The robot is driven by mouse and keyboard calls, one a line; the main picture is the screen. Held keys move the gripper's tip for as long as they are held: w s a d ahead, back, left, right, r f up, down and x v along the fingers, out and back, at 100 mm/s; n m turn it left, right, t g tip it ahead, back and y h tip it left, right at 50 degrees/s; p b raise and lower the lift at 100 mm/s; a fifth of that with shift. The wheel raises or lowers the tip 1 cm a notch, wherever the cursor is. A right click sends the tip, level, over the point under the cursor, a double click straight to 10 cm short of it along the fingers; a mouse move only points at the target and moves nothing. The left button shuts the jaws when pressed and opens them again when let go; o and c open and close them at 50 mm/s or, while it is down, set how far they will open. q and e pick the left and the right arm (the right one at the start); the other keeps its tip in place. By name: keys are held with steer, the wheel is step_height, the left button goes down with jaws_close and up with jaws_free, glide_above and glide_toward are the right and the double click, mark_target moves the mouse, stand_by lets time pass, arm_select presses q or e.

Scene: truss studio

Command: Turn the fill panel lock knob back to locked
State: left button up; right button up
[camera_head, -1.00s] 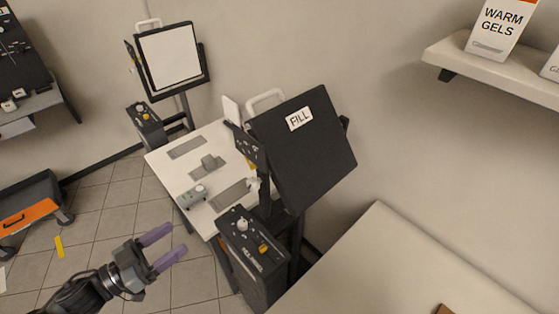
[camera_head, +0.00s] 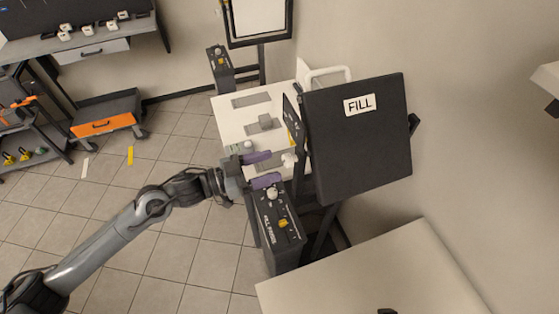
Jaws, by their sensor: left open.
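The black fill panel (camera_head: 356,150) bears a white FILL label and stands tilted on a dark stand at the centre right. A small pale knob (camera_head: 289,160) shows at the left side of its stand; I take it as the lock knob. Its turned position is too small to tell. My left gripper (camera_head: 266,169) has two purple fingers, spread apart and empty, pointing right at this knob. The fingertips are just left of it, and I see no contact. My right gripper is not in view.
A dark control box (camera_head: 279,234) with a white dial and yellow switch stands just below my left fingers. A white table (camera_head: 235,128) with grey insets lies behind. A second panel (camera_head: 258,18) stands at the back. A pale surface (camera_head: 390,275) fills the lower right.

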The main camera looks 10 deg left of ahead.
mark_target(284, 162)
arm_select(q)
steer(key=x, duration=0.3)
steer(key=shift+w+d, duration=0.15)
steer(key=shift+d, duration=0.2)
steer(key=c, duration=1.1)
steer(key=shift+o, duration=0.2)
